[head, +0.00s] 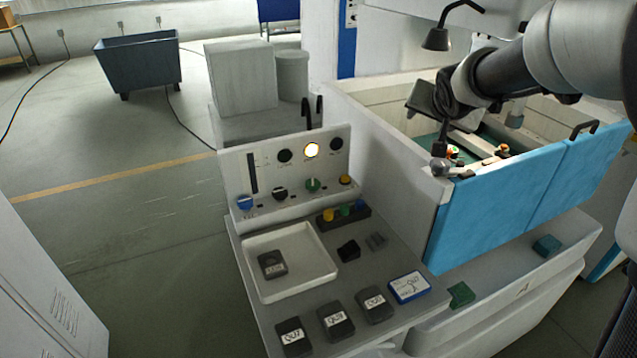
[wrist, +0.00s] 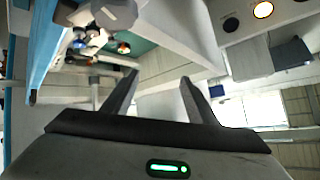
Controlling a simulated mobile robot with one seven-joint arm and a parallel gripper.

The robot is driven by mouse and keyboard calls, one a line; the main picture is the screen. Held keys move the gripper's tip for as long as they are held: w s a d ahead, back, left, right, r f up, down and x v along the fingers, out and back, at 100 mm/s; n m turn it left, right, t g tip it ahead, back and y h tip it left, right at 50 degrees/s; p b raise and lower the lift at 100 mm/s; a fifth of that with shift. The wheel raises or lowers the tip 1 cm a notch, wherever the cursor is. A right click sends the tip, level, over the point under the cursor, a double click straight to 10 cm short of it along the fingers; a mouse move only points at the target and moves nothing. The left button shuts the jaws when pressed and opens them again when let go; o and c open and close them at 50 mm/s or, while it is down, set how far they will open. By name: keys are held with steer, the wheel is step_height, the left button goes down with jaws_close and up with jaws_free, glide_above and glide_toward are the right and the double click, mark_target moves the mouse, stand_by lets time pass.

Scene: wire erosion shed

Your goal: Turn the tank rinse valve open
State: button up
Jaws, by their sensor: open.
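I cannot tell for sure which fitting is the tank rinse valve. A small grey rounded fitting (head: 438,168) sits at the near corner of the tank rim, close below my gripper in the head view. A grey faceted knob (wrist: 115,12) shows at the top of the wrist view, beyond the left fingertip and apart from it. My gripper (head: 440,143) hangs over that tank corner in the head view, its fingers partly hidden. In the wrist view my gripper (wrist: 159,76) is open, with nothing between its two dark fingers.
The tank (head: 350,100) has pale walls and blue front doors (head: 500,205). A control panel (head: 265,165) with coloured knobs and a lit lamp stands to the left. A white tray (head: 320,268) and several dark labelled blocks (head: 337,322) lie on the bench.

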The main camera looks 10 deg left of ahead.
steer(key=s+a+f+m+g+y+b, duration=0.1)
steer(key=s+m+g, duration=0.15)
steer(key=s, duration=0.55)
steer(key=s+a+f+m+g, duration=0.15)
steer(key=s+m, duration=0.25)
steer(key=s, duration=0.4)
steer(key=m+g+y+b, duration=0.2)
steer(key=m+y+b, duration=0.3)
steer(key=m, duration=0.9)
glide_toward(314, 183)
steer(key=shift+y, duration=0.6)
steer(key=x, duration=0.5)
steer(key=d+x, duration=0.1)
steer(key=x, duration=0.1)
steer(key=shift+w+a+f+p, duration=0.25)
steer(key=shift+f+p, duration=0.15)
steer(key=shift+f, duration=0.2)
steer(key=shift+c, duration=0.5)
